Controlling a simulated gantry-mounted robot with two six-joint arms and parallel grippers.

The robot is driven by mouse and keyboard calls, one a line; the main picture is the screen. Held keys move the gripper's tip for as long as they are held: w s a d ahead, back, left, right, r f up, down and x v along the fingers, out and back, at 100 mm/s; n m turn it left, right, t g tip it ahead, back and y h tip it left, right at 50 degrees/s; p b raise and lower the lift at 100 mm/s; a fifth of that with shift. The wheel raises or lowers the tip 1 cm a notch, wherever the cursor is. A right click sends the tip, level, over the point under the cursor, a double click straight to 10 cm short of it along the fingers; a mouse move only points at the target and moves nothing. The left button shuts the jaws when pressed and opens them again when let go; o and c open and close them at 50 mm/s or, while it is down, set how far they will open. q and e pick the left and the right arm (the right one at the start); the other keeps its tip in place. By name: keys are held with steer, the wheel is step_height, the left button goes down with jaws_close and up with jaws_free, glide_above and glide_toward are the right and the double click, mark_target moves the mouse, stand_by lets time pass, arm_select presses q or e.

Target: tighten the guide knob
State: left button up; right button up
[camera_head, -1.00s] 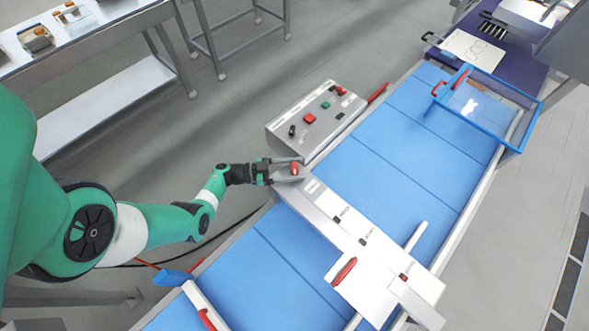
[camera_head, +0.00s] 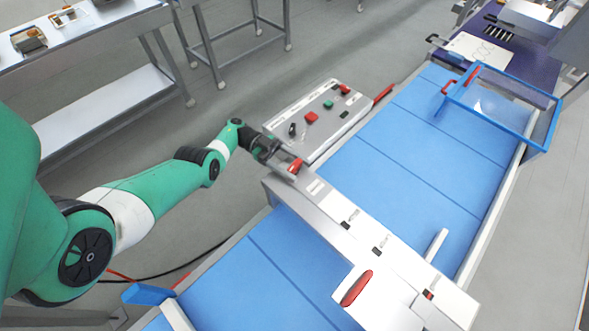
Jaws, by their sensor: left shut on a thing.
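The fingers hide part of the knob. My right gripper is not in view.
A grey control box (camera_head: 330,115) with red, green and black controls stands just beyond the gripper. A blue-framed clear guard (camera_head: 505,105) stands at the far right.

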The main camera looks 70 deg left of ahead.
arm_select(q)
steer(key=shift+g, duration=0.3)
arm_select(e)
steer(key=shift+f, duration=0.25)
arm_select(q)
steer(key=o, duration=1.4)
